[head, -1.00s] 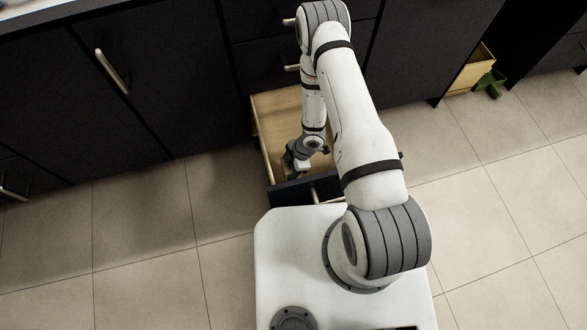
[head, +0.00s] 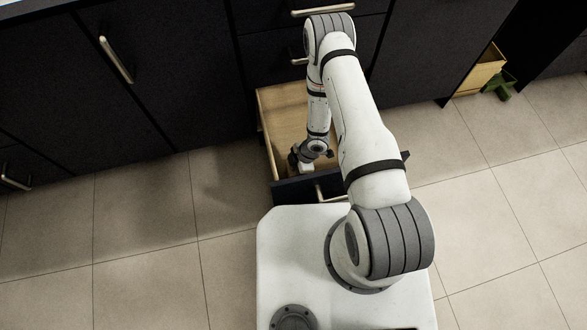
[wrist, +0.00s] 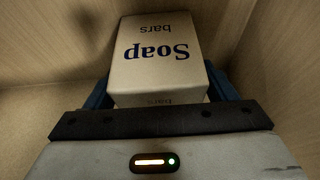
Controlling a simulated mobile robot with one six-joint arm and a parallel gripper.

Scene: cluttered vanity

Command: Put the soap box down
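The soap box (wrist: 158,62) is a pale carton with dark "Soap bars" lettering, upside down in the wrist view. It sits between the two blue fingers of my gripper (wrist: 160,88), which press close against its left and right sides. My gripper (head: 299,160) is down inside the open wooden drawer (head: 284,103), near its dark front panel. Whether the box's underside touches the drawer floor is hidden.
Pale wooden drawer surfaces (wrist: 40,45) surround the box in the wrist view. Dark cabinets with metal handles (head: 116,60) line the back. A yellow box (head: 481,72) and a green object (head: 499,84) are at the right.

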